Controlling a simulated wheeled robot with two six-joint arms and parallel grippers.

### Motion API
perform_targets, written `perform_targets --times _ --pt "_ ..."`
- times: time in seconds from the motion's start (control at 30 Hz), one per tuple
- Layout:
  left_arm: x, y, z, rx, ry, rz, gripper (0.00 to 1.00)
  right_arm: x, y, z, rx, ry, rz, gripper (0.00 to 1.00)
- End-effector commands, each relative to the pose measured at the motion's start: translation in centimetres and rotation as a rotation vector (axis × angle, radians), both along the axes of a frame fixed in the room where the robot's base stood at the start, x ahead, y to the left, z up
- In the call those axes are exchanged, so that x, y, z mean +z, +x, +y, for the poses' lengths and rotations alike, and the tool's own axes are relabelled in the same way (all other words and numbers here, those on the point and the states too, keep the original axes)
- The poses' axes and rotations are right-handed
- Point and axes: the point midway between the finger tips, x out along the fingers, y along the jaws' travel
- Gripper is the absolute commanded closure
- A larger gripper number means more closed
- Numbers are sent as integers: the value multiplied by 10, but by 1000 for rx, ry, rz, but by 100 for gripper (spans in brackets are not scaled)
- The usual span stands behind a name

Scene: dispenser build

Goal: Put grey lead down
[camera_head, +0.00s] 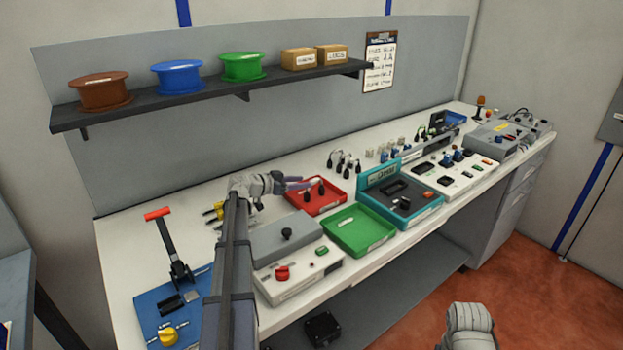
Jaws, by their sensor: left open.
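My left arm reaches up from the bottom of the head view. Its gripper (297,185) is open at the left edge of the red tray (327,208), with its fingers pointing right over the tray. Small dark plug ends (308,196) show in the red tray by the fingertips. They may belong to the grey lead, but its colour and cable cannot be made out. Several dark-ended leads (343,163) stand on the bench behind the tray. My right gripper does not show; only a grey part of my own body is at the bottom right.
A green tray (358,230) and a teal-framed fixture (400,197) lie right of the red tray. A grey box (284,240) and a white box with a red knob (300,277) are in front. A blue board with a red-handled lever (165,235) is left. A shelf (215,92) holds spools above.

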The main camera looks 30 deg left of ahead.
Motion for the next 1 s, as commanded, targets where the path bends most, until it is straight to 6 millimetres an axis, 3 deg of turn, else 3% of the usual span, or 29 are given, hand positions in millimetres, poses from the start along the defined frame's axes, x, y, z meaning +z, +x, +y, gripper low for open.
perform_targets --times 0.27,1.0 --pt "8 -22 9 0 -1 0 52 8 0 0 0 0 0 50" --pt "8 -23 9 -1 0 0 52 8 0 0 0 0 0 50"
